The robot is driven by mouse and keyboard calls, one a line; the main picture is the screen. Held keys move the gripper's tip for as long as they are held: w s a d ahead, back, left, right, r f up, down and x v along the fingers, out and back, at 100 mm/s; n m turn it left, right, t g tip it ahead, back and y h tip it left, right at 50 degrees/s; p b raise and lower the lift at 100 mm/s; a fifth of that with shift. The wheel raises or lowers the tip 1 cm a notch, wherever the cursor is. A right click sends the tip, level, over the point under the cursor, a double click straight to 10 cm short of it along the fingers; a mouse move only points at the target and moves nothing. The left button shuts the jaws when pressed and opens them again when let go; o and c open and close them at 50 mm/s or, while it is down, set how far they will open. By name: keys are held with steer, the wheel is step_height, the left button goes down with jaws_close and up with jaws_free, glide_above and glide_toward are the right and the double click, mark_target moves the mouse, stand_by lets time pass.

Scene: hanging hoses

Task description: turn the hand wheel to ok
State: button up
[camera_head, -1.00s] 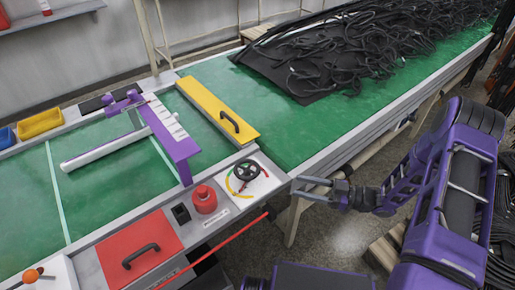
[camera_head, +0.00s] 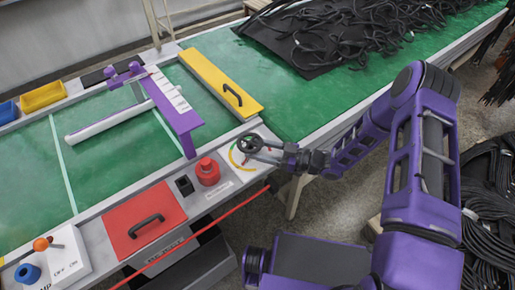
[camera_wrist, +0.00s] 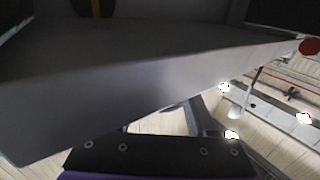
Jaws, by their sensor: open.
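The black hand wheel (camera_head: 249,143) stands on a white plate (camera_head: 247,168) at the corner of the bench. A coloured arc surrounds it; its yellow stretch shows at the left, and the gripper covers part of the rest. My gripper (camera_head: 263,151) reaches in from the right with its fingers at the wheel's right side. It is open. Whether the fingers touch the rim or straddle it is too small to tell. I cannot make out the wheel in the wrist view, where a large grey surface fills much of the picture.
A red round knob (camera_head: 207,172) and a small black block (camera_head: 184,186) stand left of the wheel. A red panel with a handle (camera_head: 144,224) and a yellow bar (camera_head: 222,86) lie nearby. Black hoses (camera_head: 345,35) cover the far bench. A red rod (camera_head: 205,235) runs along the front.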

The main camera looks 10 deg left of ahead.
steer(key=shift+c, duration=0.2)
jaws_close()
steer(key=shift+t, duration=0.3)
steer(key=m+t, duration=0.2)
steer(key=s+m+t+h, duration=0.1)
steer(key=t, duration=0.2)
steer(key=shift+f+m+b, duration=0.1)
steer(key=shift+m+b, duration=0.25)
steer(key=shift+m, duration=0.05)
steer(key=m+t+h, duration=0.2)
steer(key=t, duration=0.1)
steer(key=m+t+h+b, duration=0.1)
steer(key=shift+s+a+m+t, duration=0.25)
steer(key=shift+s+m+t, duration=0.05)
steer(key=shift+s+t, duration=0.1)
steer(key=m+t+h, duration=0.1)
steer(key=h, duration=0.1)
steer(key=m+t+h, duration=0.2)
steer(key=shift+s+a+t, duration=0.15)
steer(key=shift+a+t, duration=0.15)
steer(key=shift+a, duration=0.05)
steer(key=shift+a+m+t+h, duration=0.1)
steer(key=shift+m+t+h, duration=0.4)
steer(key=shift+m+h, duration=0.55)
steer(key=shift+a+m+t+h, duration=0.1)
steer(key=shift+m+t+h, duration=0.5)
steer(key=shift+h, duration=0.75)
steer(key=shift+m+h, duration=0.25)
steer(key=shift+h, duration=0.05)
